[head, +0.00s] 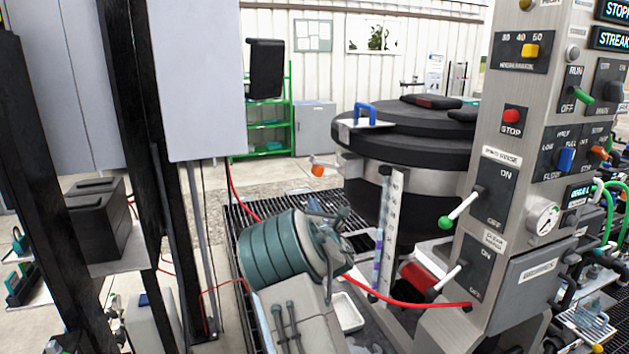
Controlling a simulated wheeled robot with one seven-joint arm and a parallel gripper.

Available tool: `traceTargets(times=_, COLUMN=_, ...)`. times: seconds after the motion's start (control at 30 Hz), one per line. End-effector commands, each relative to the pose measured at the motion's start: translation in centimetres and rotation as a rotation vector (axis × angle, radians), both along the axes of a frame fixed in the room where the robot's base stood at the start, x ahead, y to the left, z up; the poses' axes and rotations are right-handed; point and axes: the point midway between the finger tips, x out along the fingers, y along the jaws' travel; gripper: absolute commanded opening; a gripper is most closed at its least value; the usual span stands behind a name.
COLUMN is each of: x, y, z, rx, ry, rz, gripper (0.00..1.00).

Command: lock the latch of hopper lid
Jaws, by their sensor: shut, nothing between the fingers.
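The hopper (388,215) is a large dark drum with a metal band, right of centre. Its round black lid (420,150) lies on top. A blue handle (366,113) stands on a pale plate at the lid's left edge; it looks like the latch, but I cannot tell whether it is locked. A short lever with an orange knob (318,170) sticks out left of the hopper, below the lid. My gripper (334,214) appears to be at the end of the ribbed teal arm part, shut and empty, below and left of the lid, apart from the blue handle.
A control panel column (500,150) with switches and levers stands close on the right. A clear gauge tube (388,235) stands before the hopper. A red hose (410,303) crosses low in front. Black posts (140,120) and a pale panel (198,80) are at left.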

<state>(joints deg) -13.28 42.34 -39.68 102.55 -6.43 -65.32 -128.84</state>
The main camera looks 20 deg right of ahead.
Motion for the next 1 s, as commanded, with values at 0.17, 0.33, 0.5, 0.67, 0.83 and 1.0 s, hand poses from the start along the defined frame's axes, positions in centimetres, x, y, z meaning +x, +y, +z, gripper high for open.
traceTargets(times=0.17, x=3.0, y=-0.3, z=1.0, rx=-0.002, ry=0.000, rz=0.000, gripper=0.00)
traceTargets(times=0.33, x=4.1, y=-1.0, z=2.9, rx=0.000, ry=-0.002, rz=-0.002, gripper=0.00)
traceTargets(times=0.5, x=4.0, y=-1.5, z=4.3, rx=0.000, ry=-0.001, rz=-0.001, gripper=0.00)
traceTargets(times=0.67, x=4.0, y=-1.7, z=4.8, rx=0.000, ry=0.000, rz=0.000, gripper=0.00)
traceTargets(times=0.83, x=4.0, y=-1.7, z=4.7, rx=0.000, ry=0.000, rz=0.001, gripper=0.00)
traceTargets(times=1.0, x=4.0, y=-1.7, z=4.7, rx=0.000, ry=0.000, rz=0.000, gripper=0.00)
